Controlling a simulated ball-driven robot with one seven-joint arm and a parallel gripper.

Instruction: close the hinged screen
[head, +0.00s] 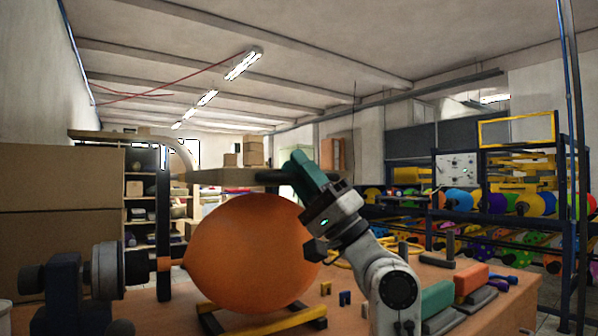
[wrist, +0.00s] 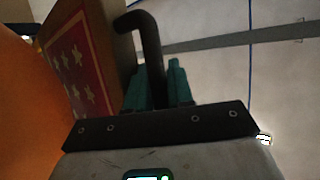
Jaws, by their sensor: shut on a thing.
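The hinged screen (head: 222,177) is a wooden frame seen nearly edge-on in the head view, lying roughly level just above the orange balloon (head: 245,250). In the wrist view the screen's red face with pale stars (wrist: 80,58) shows at left, beside the balloon (wrist: 28,115). A bent black handle (wrist: 150,40) stands out from the frame. My gripper (head: 292,172) has teal fingers and is at the right end of the screen, shut on this handle. Its teal fingers also show in the wrist view (wrist: 157,88). Any gap between screen and balloon is hard to judge.
The balloon is attached to a dark nozzle (head: 120,264) at left, over a yellow and black stand (head: 275,324) on the orange table (head: 500,318). Green, red and grey blocks (head: 470,279) lie at right. A rack of coloured rolls (head: 490,200) stands behind.

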